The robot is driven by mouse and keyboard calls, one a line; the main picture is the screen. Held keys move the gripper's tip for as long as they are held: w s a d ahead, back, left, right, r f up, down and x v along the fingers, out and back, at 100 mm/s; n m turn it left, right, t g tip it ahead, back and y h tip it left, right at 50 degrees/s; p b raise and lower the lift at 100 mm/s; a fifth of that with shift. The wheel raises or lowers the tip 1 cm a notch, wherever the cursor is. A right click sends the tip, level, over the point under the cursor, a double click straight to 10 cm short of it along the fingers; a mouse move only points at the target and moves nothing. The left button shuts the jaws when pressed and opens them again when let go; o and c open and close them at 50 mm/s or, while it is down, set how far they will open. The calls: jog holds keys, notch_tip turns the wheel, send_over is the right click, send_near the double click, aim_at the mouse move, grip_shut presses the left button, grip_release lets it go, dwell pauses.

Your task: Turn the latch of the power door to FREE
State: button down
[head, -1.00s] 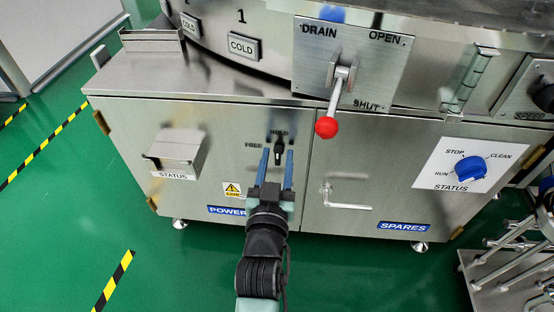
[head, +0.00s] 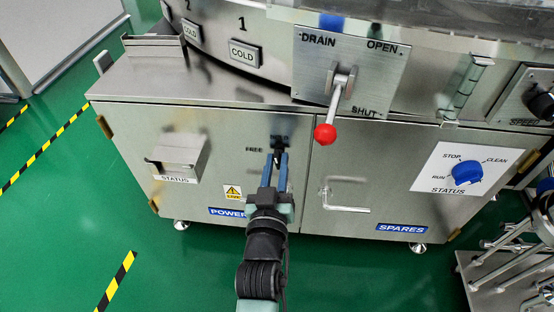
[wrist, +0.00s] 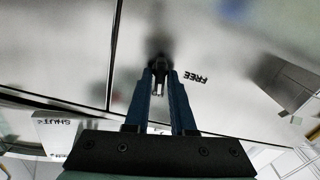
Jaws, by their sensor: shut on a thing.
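The power door (head: 218,180) is the left steel door, with a blue POWER label at its bottom. Its small black latch (head: 278,155) sits near the top right of the door, with the word FREE to its left. My gripper (head: 275,160) reaches it from below with blue fingers closed on it. In the wrist view the latch (wrist: 160,66) shows dark between the fingertips, and FREE is printed beside it. The fingers and shadow partly hide the latch, so its exact angle is hard to tell.
A red-knobbed DRAIN lever (head: 325,134) hangs above right of my gripper. The SPARES door (head: 390,165) with a bar handle (head: 345,205) and a blue STATUS knob (head: 467,173) is to the right. A STATUS box (head: 178,155) juts out at left.

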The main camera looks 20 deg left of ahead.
jog(key=n+p, duration=0.1)
jog(key=n, duration=0.2)
jog(key=shift+n, duration=0.3)
jog(key=n+p, duration=0.1)
jog(key=n, duration=0.2)
jog(key=shift+a+n, duration=0.1)
jog(key=shift+n, duration=0.2)
jog(key=n, duration=0.3)
jog(key=shift+f+n+p, duration=0.1)
jog(key=shift+n+p, duration=0.2)
jog(key=shift+p, duration=0.05)
jog(key=shift+f+n, duration=0.1)
jog(key=shift+n, duration=1.7)
jog(key=c, duration=0.9)
grip_release()
